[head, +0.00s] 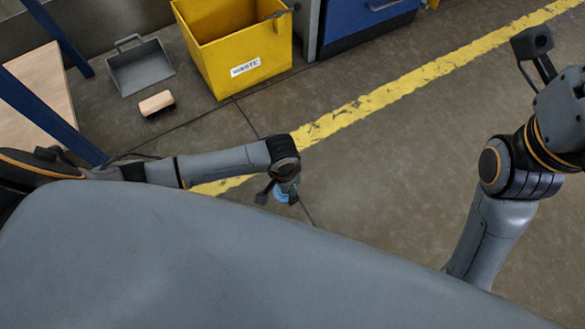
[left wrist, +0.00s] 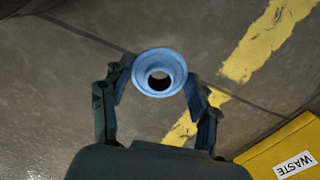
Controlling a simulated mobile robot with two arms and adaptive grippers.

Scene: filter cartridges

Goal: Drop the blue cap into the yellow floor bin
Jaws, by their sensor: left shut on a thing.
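The blue cap (head: 282,196) is a small ring-shaped piece with a hole through its middle. My left gripper (head: 278,194) is shut on it and holds it over the floor. In the left wrist view the cap (left wrist: 160,72) sits between the two fingers (left wrist: 158,92). The yellow bin (head: 265,52), labelled WASTE, stands on the floor behind and left of the left gripper, apart from it. Its top is open. A bin corner (left wrist: 258,152) shows in the left wrist view. My right gripper (head: 532,60) is at the upper right, away from the bin; its jaw state is unclear.
A grey dustpan (head: 140,68) and a wooden-backed brush (head: 156,103) lie on the floor left of the bin. A blue cabinet (head: 360,22) stands right of it. A table with blue legs (head: 45,110) is at the left. Floor between left gripper and bin is clear.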

